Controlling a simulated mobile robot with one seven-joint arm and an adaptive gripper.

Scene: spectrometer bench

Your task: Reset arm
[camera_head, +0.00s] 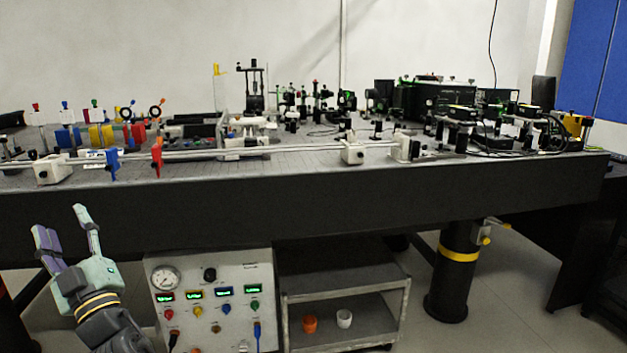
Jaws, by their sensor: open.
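My gripper (66,222) is at the lower left of the head view, in front of the dark side of the optical table (330,195). Its two fingers point up and stand apart, with nothing between them. The gripper has a pale green body with purple and pale green fingers. My dark wrist and arm run down to the bottom edge of the picture.
A control panel (205,335) with a gauge stands right of my gripper. A grey cart (345,300) holds an orange cup (310,324) and a white cup (344,318). A rail (290,150) and many optics line the table top. Open floor lies at right.

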